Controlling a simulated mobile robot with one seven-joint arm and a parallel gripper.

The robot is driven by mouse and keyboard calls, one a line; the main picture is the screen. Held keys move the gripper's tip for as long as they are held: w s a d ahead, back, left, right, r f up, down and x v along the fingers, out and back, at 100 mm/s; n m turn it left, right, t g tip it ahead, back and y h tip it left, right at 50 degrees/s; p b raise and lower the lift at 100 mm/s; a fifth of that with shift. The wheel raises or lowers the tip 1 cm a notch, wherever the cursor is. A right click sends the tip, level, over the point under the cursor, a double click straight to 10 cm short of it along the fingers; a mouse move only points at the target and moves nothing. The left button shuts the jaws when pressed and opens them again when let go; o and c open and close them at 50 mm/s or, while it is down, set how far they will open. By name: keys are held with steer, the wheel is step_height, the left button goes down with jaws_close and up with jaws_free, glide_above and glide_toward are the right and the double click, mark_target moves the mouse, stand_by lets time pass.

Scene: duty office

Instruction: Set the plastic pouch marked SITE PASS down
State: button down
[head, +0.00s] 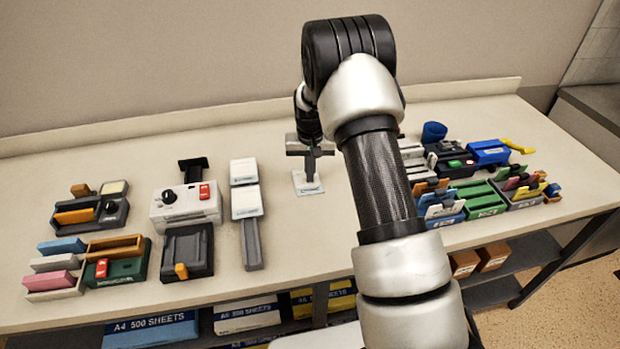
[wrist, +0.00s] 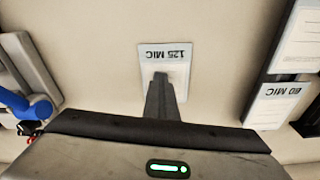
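A small pale pouch (wrist: 150,60) is at my fingertips in the wrist view, with the upside-down print "125 MIC". I cannot read SITE PASS on it. In the head view the pale pouch (head: 306,187) shows low over the bare middle of the bench, flat or nearly so. My gripper (wrist: 161,82) points down, its fingers close together and seeming to pinch the pouch. My gripper (head: 311,172) also shows in the head view. Whether the pouch touches the bench is not clear, and the fingers hide part of it.
The bench (head: 330,225) is bare around the pouch. Left stands a grey holder with white packs (head: 245,172); one reads "80 MIC" in the wrist view (wrist: 277,105). Paper packs (head: 150,331) lie below.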

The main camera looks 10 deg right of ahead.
step_height(320, 180, up, 10)
steer(key=shift+b, duration=0.3)
steer(key=c, duration=0.5)
jaws_free()
steer(key=shift+f, duration=0.1)
steer(key=r, duration=0.5)
steer(key=s+r, duration=0.1)
steer(key=r, duration=0.5)
steer(key=s+r, duration=0.1)
steer(key=r, duration=0.4)
steer(key=shift+a+r, duration=0.2)
steer(key=shift+r, duration=0.15)
steer(key=shift+o, duration=0.5)
steer(key=shift+f, duration=0.3)
steer(key=n+g+b, duration=0.1)
steer(key=n+b, duration=0.1)
steer(key=b, duration=0.2)
glide_above(306, 186)
step_height(306, 186, down, 20)
steer(key=shift+f, duration=0.2)
steer(key=shift+d+f, duration=0.2)
steer(key=shift+f, duration=1.25)
steer(key=shift+d+f, duration=0.2)
steer(key=shift+f, duration=1.25)
